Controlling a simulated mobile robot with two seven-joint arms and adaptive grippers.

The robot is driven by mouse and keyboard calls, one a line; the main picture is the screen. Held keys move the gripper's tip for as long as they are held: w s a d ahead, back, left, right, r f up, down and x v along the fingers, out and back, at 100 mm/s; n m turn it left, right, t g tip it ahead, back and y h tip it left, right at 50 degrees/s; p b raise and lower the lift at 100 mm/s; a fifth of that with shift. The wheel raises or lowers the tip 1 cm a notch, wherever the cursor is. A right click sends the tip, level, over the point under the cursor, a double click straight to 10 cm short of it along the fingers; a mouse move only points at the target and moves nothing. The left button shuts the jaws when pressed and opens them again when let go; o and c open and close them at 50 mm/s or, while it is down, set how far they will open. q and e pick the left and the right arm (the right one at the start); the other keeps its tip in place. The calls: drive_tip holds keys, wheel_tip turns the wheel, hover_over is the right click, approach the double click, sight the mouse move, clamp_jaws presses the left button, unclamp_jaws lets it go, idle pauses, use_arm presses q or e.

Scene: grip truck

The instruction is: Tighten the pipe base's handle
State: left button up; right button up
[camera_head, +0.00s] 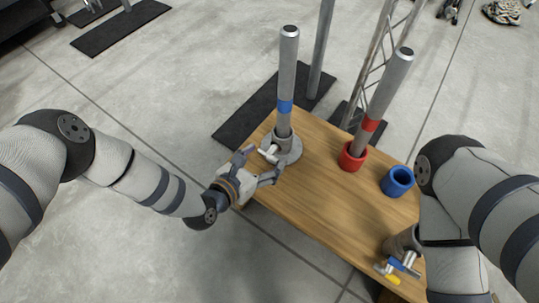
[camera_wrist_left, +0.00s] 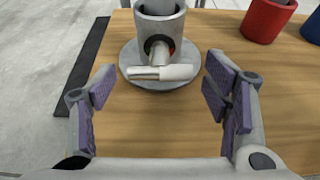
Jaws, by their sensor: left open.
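A grey round pipe base (camera_head: 284,149) stands near the left end of the wooden table, with an upright grey pipe (camera_head: 287,75) with a blue band in it. Its pale handle (camera_head: 269,153) sticks out from the base toward my left gripper. In the left wrist view the handle (camera_wrist_left: 162,73) lies roughly crosswise in front of the base's socket (camera_wrist_left: 160,22). My left gripper (camera_head: 259,165) is open, with the handle ahead of and between its fingertips, apart from them. The fingers show purple pads in the left wrist view (camera_wrist_left: 162,92). My right arm enters at the right; its gripper is not clearly visible.
On the wooden table (camera_head: 315,205) a second pipe (camera_head: 385,100) with a red band leans in a red cup (camera_head: 352,156). A blue cup (camera_head: 397,181) stands to its right. The table's middle is clear.

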use_arm(q)
drive_tip(key=c, duration=1.2)
drive_tip(key=shift+o, duration=0.2)
drive_tip(key=shift+s, duration=0.1)
drive_tip(key=m, duration=0.1)
drive_tip(key=m+t+y, duration=0.1)
drive_tip(key=shift+s+d+m, duration=0.1)
drive_tip(key=shift+d+m, duration=0.05)
drive_tip(key=shift+m, duration=0.15)
drive_tip(key=shift+d+m+t+y+b, duration=0.1)
drive_tip(key=shift+m+t+y+b, duration=0.45)
drive_tip(key=shift+m, duration=0.45)
drive_tip(key=shift+t, duration=0.25)
